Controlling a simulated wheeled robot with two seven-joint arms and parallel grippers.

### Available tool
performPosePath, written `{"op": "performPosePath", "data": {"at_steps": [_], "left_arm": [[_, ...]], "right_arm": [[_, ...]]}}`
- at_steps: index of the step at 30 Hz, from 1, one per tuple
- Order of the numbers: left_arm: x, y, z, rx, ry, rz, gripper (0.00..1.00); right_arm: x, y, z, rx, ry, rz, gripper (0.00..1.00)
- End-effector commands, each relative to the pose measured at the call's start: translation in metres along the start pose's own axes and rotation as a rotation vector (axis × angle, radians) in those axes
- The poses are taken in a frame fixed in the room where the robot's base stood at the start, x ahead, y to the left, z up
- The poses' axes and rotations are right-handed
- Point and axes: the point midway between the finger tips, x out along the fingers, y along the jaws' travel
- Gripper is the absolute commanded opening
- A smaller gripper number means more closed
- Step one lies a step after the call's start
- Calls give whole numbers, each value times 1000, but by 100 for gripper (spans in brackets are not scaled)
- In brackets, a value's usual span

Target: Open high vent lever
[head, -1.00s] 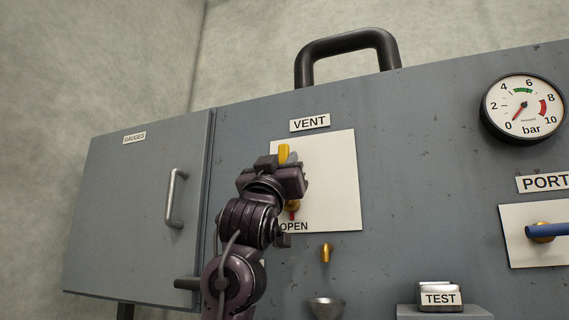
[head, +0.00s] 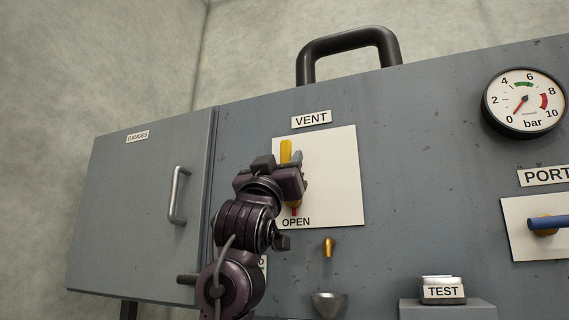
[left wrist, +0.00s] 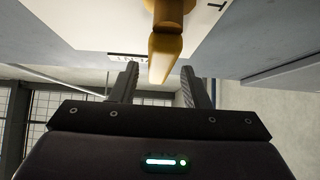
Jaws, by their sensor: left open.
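The yellow vent lever (head: 286,151) stands upright on a white plate (head: 340,185) under the VENT label (head: 311,119). The plate's OPEN mark (head: 296,222) and a small red pointer show below my gripper. My left gripper (head: 280,166) is in front of the lever and hides its lower part and pivot. In the left wrist view the lever (left wrist: 166,50) reaches down to between the two open fingers (left wrist: 160,85), with a gap on each side. My right gripper is not in view.
A brass spout (head: 328,247) and a metal cup (head: 329,304) are below the plate. A blue port lever (head: 548,223), a pressure gauge (head: 524,103) and a TEST block (head: 443,290) are at the right. The GAUGES door (head: 140,210) with its handle is at the left.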

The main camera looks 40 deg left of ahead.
Motion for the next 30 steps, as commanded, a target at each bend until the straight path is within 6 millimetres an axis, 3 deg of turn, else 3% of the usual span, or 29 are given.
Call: {"op": "performPosePath", "data": {"at_steps": [3, 9, 30], "left_arm": [[-27, 0, 4, -2, 3, 0, 42], [-50, -1, 2, -2, 2, -1, 42], [-54, -1, 0, -2, 1, -2, 42]], "right_arm": [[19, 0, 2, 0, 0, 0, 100], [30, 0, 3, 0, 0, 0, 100], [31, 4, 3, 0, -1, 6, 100]]}}
